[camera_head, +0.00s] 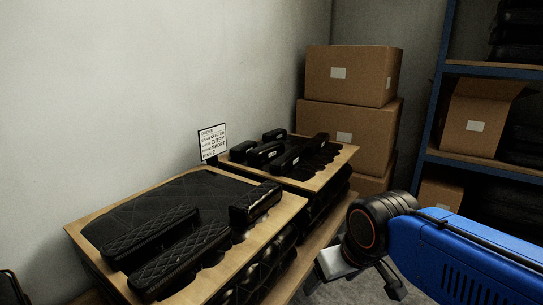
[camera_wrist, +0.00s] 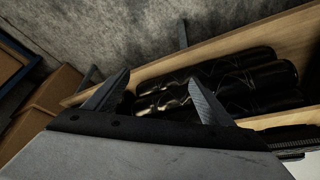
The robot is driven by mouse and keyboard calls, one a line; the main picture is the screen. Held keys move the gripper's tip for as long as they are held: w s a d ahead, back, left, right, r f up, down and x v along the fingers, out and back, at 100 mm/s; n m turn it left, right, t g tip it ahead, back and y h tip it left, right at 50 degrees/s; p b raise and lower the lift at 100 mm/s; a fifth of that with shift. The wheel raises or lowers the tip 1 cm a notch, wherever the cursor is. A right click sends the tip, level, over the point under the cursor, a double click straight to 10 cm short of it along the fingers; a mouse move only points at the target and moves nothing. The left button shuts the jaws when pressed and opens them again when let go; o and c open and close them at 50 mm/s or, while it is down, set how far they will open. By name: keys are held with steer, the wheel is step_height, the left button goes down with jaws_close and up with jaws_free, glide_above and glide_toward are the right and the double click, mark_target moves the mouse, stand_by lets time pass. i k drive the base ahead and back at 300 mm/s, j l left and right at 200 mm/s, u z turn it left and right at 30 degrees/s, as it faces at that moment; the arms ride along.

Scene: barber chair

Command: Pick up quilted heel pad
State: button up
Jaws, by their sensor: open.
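Black quilted pads lie on the front wooden crate (camera_head: 262,232) in the head view. Two long quilted pads (camera_head: 150,236) (camera_head: 181,262) lie side by side near its front, and a shorter quilted pad (camera_head: 256,203) sits near its right corner. I cannot tell which one is the heel pad. My gripper (camera_head: 357,283) is right of the crate, apart from the pads, and is open and empty. In the wrist view my gripper's fingers (camera_wrist: 160,78) are spread in front of a wooden edge with black rolled padding (camera_wrist: 225,80) below it.
A second wooden crate (camera_head: 338,160) with smooth black pads stands behind, beside a printed card (camera_head: 212,142). Cardboard boxes (camera_head: 350,75) are stacked at the back. A blue-framed shelf (camera_head: 440,100) stands at the right. Bare floor shows near my gripper.

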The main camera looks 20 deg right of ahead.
mark_target(273, 135)
steer(key=i+l, duration=0.15)
steer(key=l, duration=0.15)
steer(key=i+l+u, duration=0.15)
steer(key=l, duration=0.2)
steer(key=i+l, duration=0.15)
steer(key=l, duration=0.2)
steer(key=i+l+u, duration=0.15)
steer(key=l, duration=0.15)
